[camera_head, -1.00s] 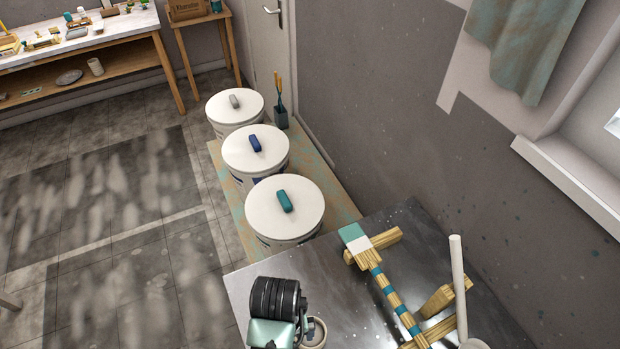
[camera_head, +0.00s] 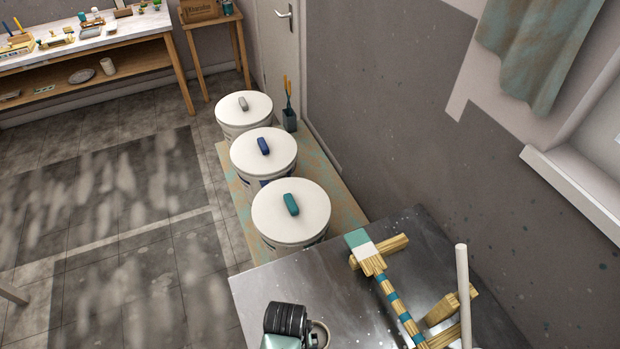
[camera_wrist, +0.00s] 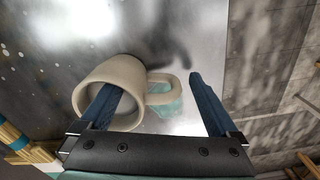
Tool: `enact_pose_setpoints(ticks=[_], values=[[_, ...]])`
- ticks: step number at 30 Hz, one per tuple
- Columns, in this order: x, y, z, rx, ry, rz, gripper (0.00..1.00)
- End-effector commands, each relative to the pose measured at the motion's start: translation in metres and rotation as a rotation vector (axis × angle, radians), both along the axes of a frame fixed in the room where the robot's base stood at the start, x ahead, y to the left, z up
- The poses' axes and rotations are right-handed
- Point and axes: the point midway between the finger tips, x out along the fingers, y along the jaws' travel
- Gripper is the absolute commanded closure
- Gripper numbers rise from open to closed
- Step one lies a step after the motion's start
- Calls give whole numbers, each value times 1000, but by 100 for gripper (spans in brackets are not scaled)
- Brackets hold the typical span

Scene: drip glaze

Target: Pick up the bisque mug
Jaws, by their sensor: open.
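The bisque mug is a plain beige cup with a loop handle, on the metal tabletop. In the wrist view the mug (camera_wrist: 84,92) has its open mouth toward the camera and its handle to the right. My gripper (camera_wrist: 152,86) is open. Its left blue finger reaches over or into the mug's mouth; its right finger is beyond the handle, apart from it. In the head view the mug (camera_head: 321,334) shows only partly at the bottom edge, beside my dark wrist (camera_head: 286,320), and the fingers are hidden there.
The metal table (camera_head: 345,290) also bears a wooden stand with a teal-banded brush (camera_head: 392,298) and a pale upright rod (camera_head: 463,285), right of the mug. Lidded buckets (camera_head: 291,212) stand beyond the table. A teal patch (camera_wrist: 168,107) shows by the handle. The grey wall is at right.

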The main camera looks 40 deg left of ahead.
Motion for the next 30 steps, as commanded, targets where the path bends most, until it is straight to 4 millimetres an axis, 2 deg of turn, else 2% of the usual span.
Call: enact_pose_setpoints(ticks=[1, 2, 17, 30], values=[[0, 0, 0, 0, 0, 0, 4], [0, 0, 0, 0, 0, 0, 9], [0, -1, 0, -2, 1, -1, 99], [-1, -1, 0, -2, 3, -1, 100]])
